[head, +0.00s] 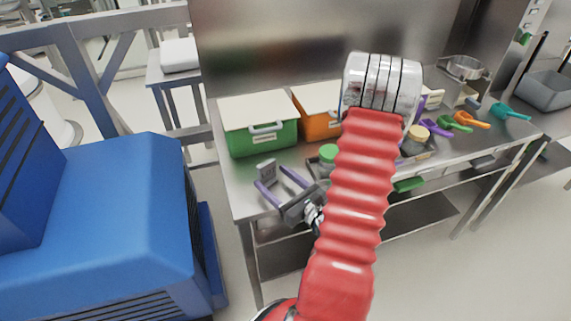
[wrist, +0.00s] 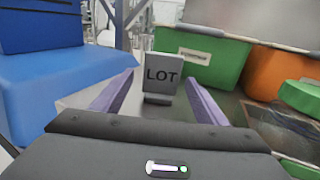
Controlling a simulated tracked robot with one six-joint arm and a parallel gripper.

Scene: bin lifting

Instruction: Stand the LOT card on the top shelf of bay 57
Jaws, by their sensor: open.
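The LOT card (head: 266,170) is a small grey card standing upright in a base on the steel table, near its left end and in front of the green bin. In the wrist view the LOT card (wrist: 162,76) faces me, ahead and between the two purple fingers. My gripper (head: 280,180) is open, with its fingers pointing at the card from the front. In the wrist view my gripper (wrist: 160,92) has a wide gap and nothing is pinched in it. I cannot tell whether a finger touches the card. No shelf marked bay 57 can be made out.
A green bin (head: 262,138) and an orange bin (head: 316,127) stand behind the card. A green-lidded jar (head: 328,156) is to its right. Coloured scoops (head: 462,119) lie farther right. A large blue machine (head: 110,215) stands left of the steel table (head: 238,200).

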